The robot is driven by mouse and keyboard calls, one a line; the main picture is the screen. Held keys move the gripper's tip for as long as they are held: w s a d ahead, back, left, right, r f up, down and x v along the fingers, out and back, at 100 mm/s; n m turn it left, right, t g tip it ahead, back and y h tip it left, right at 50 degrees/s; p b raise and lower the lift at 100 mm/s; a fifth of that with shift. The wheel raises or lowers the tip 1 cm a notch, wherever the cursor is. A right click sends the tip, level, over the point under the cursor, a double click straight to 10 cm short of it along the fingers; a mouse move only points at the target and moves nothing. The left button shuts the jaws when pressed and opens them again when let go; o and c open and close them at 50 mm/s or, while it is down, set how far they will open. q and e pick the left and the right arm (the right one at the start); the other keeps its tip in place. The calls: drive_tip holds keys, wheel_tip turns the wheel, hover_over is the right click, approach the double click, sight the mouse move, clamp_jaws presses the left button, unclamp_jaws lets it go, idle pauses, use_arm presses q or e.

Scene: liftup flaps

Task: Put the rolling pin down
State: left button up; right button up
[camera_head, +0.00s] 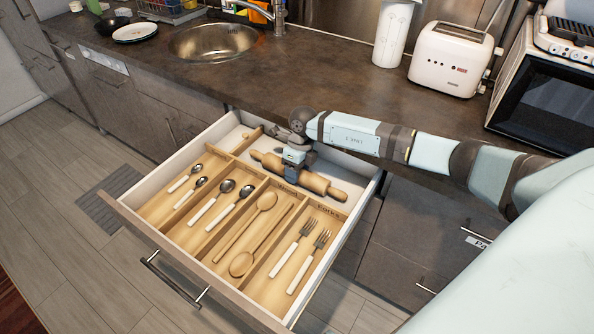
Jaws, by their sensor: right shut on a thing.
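The wooden rolling pin (315,184) lies at the back of the open drawer (345,228), behind the cutlery compartments. It runs from back left to front right. My right gripper (291,170) is shut on the rolling pin near its middle, and the gripper hides part of it. I cannot tell whether the pin touches the drawer floor. My right arm comes in from the right over the counter edge. My left gripper is not in view.
The drawer tray holds spoons (226,187), wooden spoons (265,201) and forks (322,239) in separate compartments. The dark counter (330,70) above carries a sink (214,42), a white toaster (450,60) and an oven (545,95).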

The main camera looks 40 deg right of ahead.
drive_tip(key=shift+f, duration=0.2)
drive_tip(key=o, duration=0.9)
drive_tip(key=shift+c, duration=0.2)
drive_tip(key=shift+r, duration=0.1)
drive_tip(key=shift+r, duration=0.25)
wheel_tip(320, 180, up, 12)
drive_tip(key=d, duration=0.2)
drive_tip(key=shift+w+f+p, duration=0.25)
drive_tip(key=shift+w+p, duration=0.15)
drive_tip(key=shift+w, duration=0.05)
drive_tip(key=shift+d+r, duration=0.1)
